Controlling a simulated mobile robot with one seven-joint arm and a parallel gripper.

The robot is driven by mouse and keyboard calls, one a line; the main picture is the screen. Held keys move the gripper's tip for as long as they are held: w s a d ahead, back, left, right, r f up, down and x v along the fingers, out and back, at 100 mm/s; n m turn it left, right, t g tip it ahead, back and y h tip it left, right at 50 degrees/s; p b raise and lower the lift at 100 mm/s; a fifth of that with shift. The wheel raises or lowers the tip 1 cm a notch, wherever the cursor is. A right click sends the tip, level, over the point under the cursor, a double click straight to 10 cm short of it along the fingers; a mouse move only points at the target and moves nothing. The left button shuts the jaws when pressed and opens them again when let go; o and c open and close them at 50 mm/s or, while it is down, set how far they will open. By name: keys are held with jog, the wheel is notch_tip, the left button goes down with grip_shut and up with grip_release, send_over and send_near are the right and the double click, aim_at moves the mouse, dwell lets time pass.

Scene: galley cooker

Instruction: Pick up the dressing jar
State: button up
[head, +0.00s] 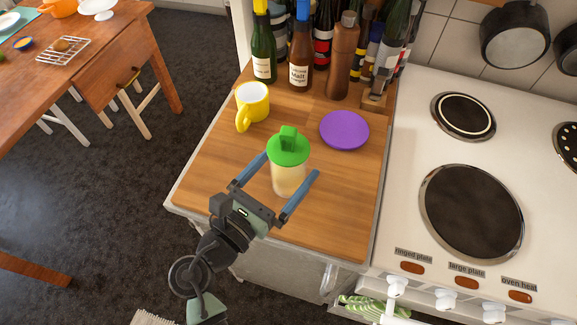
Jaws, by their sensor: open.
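The dressing jar (288,178) stands upright on the wooden counter. It has a clear body with pale yellow contents and a green lid (288,150) with a raised tab. My gripper (283,172) is open, with one blue-grey finger on the left of the jar and the other on its right. A gap shows between the right finger and the jar; I cannot tell whether the left finger touches it. Nothing is held.
A yellow mug (253,104) stands behind left of the jar, and a purple plate (344,130) lies behind right. Several bottles, including a brown one (342,58), crowd the back. The cooker (440,235) adjoins the counter (340,225) on the right. Bare wood lies front right.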

jog(key=shift+w+d, duration=0.2)
jog(key=shift+w, duration=0.1)
jog(key=c, duration=1.5)
notch_tip(320, 180, up, 15)
jog(key=p, duration=0.2)
send_over(288, 131)
jog(key=shift+f, duration=0.2)
jog(key=shift+s+f, duration=0.1)
jog(key=shift+f, duration=2.2)
